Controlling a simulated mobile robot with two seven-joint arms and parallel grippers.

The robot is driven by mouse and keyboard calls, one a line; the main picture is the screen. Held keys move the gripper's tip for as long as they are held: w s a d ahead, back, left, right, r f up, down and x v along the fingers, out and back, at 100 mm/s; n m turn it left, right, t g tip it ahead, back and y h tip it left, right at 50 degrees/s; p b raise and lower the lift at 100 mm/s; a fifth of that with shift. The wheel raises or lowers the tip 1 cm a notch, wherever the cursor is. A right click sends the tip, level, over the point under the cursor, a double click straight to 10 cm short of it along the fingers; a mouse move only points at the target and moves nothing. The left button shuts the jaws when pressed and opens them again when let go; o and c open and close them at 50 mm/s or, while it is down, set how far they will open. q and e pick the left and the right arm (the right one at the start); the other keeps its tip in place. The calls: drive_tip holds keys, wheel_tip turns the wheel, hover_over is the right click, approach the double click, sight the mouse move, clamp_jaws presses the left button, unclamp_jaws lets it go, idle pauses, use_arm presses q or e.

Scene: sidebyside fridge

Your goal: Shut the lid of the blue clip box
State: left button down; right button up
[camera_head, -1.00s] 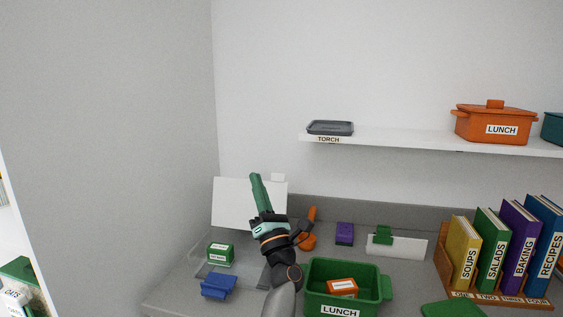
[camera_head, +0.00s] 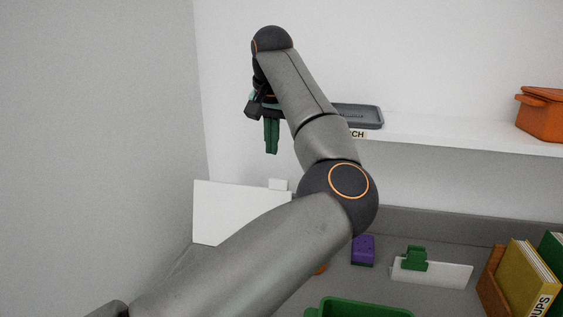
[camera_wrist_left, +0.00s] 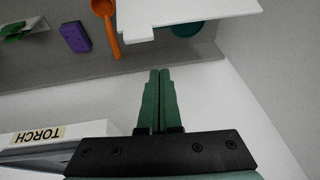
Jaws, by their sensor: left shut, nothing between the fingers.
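My right gripper is not in view.
A white panel (camera_head: 225,215) stands at the counter's back left. A shelf (camera_head: 440,142) holds a grey tray (camera_head: 362,118) and an orange pot (camera_head: 540,117). A purple block (camera_head: 363,250), green clip (camera_head: 414,258), green bin (camera_head: 355,308) and books (camera_head: 528,285) are on the counter.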

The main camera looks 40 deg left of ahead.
use_arm(q)
wheel_tip(320, 180, down, 6)
drive_tip(key=d+h+p, duration=0.1)
drive_tip(key=shift+w+d+f+t, duration=0.25)
drive_tip(key=shift+w+d+t, duration=0.15)
drive_tip(key=shift+w, duration=0.05)
idle(0.4)
idle(0.5)
